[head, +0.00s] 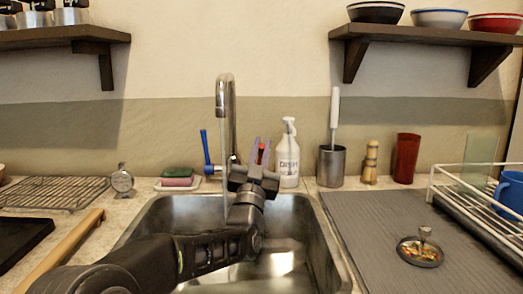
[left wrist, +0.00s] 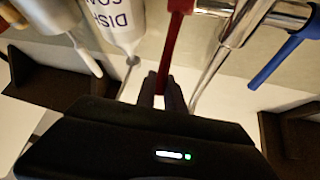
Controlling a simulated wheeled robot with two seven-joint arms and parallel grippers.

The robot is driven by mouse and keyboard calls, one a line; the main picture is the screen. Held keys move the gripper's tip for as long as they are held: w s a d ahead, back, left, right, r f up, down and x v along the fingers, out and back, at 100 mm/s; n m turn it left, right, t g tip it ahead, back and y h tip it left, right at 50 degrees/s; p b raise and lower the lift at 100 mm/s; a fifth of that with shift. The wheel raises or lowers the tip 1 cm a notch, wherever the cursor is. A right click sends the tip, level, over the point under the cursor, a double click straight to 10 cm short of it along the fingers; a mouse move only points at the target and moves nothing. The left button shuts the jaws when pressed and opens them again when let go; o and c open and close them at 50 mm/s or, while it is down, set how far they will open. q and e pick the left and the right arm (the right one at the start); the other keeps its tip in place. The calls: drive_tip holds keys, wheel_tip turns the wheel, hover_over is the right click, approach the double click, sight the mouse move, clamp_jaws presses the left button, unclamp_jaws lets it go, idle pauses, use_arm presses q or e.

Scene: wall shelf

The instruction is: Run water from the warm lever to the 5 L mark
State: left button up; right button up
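The tap (head: 230,100) rises behind the steel sink (head: 180,212). A thin pale streak under its spout looks like water, but I cannot be sure. The red lever (head: 263,153) is on the tap's right and the blue lever (head: 206,150) on its left. My left gripper (head: 261,152) is at the red lever. In the left wrist view, the red lever (left wrist: 172,50) runs down between the close-set fingers of this gripper (left wrist: 160,92), which appear shut on it. The blue lever (left wrist: 283,62) is clear of them. No 5 L mark is readable. My right gripper is out of view.
A sponge (head: 177,177) is left of the tap. A white soap bottle (head: 288,155) stands close right of my gripper, beside a steel cup (head: 331,167). Shelves hang above both sides.

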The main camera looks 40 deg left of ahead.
use_arm(q)
drive_tip(key=o, duration=0.4)
drive_tip(key=shift+c, duration=0.2)
wheel_tip(320, 180, up, 10)
drive_tip(key=p, duration=0.2)
drive_tip(key=shift+p, duration=0.4)
